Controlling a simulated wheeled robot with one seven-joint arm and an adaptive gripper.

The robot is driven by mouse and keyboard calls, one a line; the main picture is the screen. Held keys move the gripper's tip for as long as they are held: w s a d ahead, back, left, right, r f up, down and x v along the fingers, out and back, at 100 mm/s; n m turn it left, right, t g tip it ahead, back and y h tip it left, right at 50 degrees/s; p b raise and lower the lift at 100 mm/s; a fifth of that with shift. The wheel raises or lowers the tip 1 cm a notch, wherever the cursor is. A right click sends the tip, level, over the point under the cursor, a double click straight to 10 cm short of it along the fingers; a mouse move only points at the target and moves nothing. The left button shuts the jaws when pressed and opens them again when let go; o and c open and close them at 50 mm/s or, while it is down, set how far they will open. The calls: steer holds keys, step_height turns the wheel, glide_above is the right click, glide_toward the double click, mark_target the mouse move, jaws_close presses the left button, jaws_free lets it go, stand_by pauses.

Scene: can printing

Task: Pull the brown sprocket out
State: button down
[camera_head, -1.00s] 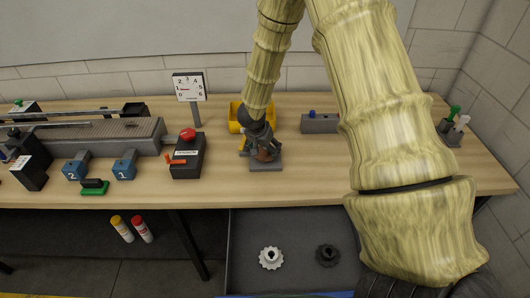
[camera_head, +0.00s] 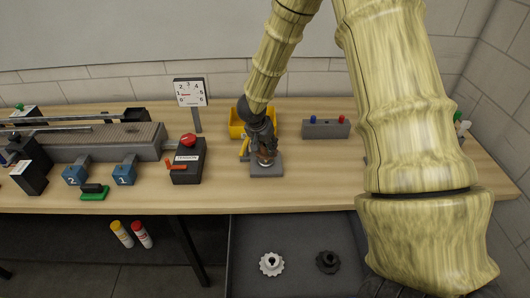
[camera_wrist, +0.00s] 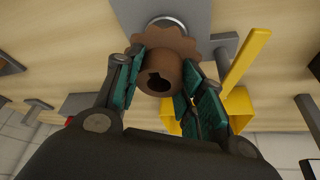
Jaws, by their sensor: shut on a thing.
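The brown sprocket (camera_wrist: 180,48) shows in the wrist view, with its toothed rim facing away and its keyed hub (camera_wrist: 158,80) towards me. My gripper (camera_wrist: 162,72) is shut on the hub, a finger on either side. In the head view the sprocket (camera_head: 266,158) is a small brown patch below my gripper (camera_head: 262,143), above a grey base plate (camera_head: 267,171). Behind the sprocket in the wrist view a shiny metal ring (camera_wrist: 167,21) shows. I cannot tell whether the sprocket still sits on a shaft.
A yellow lever (camera_wrist: 246,58) stands close to my fingers. A yellow bin (camera_head: 236,129) is behind. A black box with a red button (camera_head: 187,163) stands left, a grey button box (camera_head: 326,130) right. White (camera_head: 271,264) and dark (camera_head: 327,259) sprockets lie in the drawer below.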

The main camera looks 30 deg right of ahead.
step_height(320, 180, up, 7)
steer(key=shift+p, duration=0.45)
steer(key=shift+r+p, duration=0.45)
steer(key=shift+p, duration=0.15)
steer(key=shift+r+p, duration=0.95)
steer(key=shift+p, duration=0.55)
